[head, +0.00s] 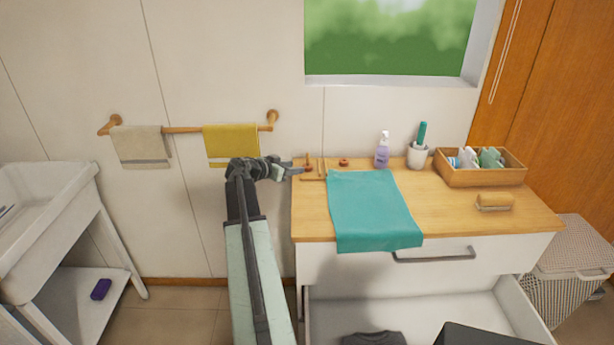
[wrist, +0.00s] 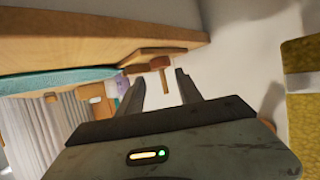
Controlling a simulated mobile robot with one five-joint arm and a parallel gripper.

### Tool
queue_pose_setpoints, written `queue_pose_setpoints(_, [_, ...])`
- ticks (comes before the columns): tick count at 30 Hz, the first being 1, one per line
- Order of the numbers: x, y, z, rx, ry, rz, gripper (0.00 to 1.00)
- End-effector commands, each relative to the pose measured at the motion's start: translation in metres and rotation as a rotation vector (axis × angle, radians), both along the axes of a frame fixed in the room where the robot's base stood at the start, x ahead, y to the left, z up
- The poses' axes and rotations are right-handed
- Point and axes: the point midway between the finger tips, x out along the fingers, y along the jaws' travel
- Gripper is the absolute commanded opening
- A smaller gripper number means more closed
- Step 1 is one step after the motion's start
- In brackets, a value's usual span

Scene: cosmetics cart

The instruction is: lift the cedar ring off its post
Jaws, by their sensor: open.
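A small wooden stand (head: 314,178) with upright posts sits at the left back of the dresser top. A reddish-brown ring, which looks like the cedar ring (head: 308,169), is low on a post there, partly hidden by my gripper (head: 296,170). In the wrist view a reddish-brown piece (wrist: 158,62) with a paler post end shows ahead, between the lines of my fingers. My gripper (wrist: 161,88) is open and empty, just left of the stand. I cannot tell whether a fingertip touches the ring. A second reddish-brown piece (head: 343,162) lies right of the stand.
A teal cloth (head: 372,210) covers the dresser's front left. A lilac pump bottle (head: 382,152), a white cup (head: 417,157) and a wooden tray (head: 480,177) stand behind. A brush (head: 495,202) lies at right. A yellow towel (head: 231,143) hangs close to my arm.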

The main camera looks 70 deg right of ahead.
Motion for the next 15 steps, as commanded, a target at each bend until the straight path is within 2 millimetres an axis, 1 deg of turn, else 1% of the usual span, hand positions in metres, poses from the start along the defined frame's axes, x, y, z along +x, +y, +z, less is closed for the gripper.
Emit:
queue_pose_setpoints(5, [-0.008,-0.018,-0.01,0.002,0.0,-0.001,0.42])
queue_pose_setpoints(11, [-0.011,-0.025,-0.012,0.002,0.0,0.0,0.42])
queue_pose_setpoints(15, [-0.021,-0.045,-0.02,0.003,0.001,0.0,0.42])
